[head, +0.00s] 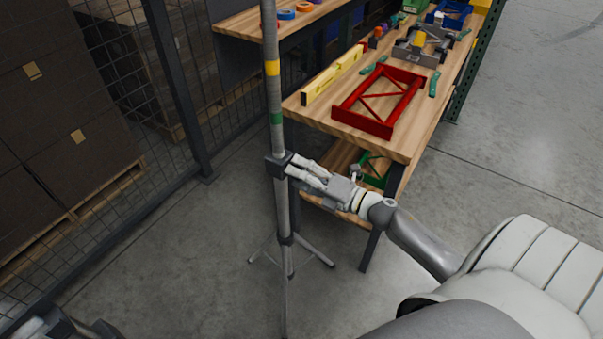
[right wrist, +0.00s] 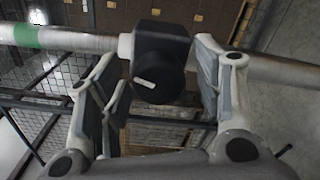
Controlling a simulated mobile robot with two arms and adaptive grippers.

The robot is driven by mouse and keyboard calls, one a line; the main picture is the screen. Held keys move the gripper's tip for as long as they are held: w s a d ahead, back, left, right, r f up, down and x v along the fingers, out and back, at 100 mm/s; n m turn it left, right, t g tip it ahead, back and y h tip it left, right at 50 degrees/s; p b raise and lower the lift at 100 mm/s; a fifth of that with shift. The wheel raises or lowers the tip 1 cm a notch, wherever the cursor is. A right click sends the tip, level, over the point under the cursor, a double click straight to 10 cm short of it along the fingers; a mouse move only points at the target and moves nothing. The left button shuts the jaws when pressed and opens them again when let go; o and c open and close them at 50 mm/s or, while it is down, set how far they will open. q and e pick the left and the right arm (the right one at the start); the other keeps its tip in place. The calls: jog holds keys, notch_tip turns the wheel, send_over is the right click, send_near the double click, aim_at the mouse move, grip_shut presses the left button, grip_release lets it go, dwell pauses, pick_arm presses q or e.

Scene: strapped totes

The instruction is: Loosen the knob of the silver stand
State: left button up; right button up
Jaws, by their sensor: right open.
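The silver stand (head: 281,215) is an upright pole on tripod legs, with a yellow and a green band. A black clamp collar (head: 276,166) sits partway up the pole. In the right wrist view its round black knob (right wrist: 160,72) faces me, with a white pointer mark. My right gripper (head: 298,167) is open at the collar. Its fingers stand on either side of the knob, with gaps visible in the wrist view. The knob itself is mostly hidden by the fingers in the head view. Part of my left gripper (head: 48,325) shows at the lower left corner; its fingers are unclear.
A wooden workbench (head: 398,145) stands right behind the stand, holding a red frame (head: 380,101), a yellow level (head: 333,76) and tools. A mesh fence (head: 130,100) with stacked boxes (head: 75,125) is to the left. The floor (head: 185,275) around the stand's left is clear.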

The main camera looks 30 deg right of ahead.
jog(key=v, duration=1.2)
dwell(0.5)
jog(key=s+d+f+m+g+h, duration=0.1)
jog(key=s+f+m+g+h, duration=0.2)
jog(key=f+m, duration=0.7)
jog(key=s+d+f+m+g+h, duration=0.1)
jog(key=s+f+m+h, duration=0.3)
jog(key=f, duration=1.3)
jog(key=s+a+f+m+g+p, duration=0.1)
jog(key=s+a+f+m+g, duration=0.4)
jog(key=s+a+f, duration=0.3)
jog(key=s+a+f+m+g, duration=0.5)
jog(key=s+f, duration=0.9)
jog(key=s, duration=0.4)
jog(key=a+g, duration=0.1)
jog(key=a, duration=0.1)
jog(key=shift+a+g+p, duration=0.3)
jog(key=shift+a+p, duration=0.1)
jog(key=shift+w, duration=0.1)
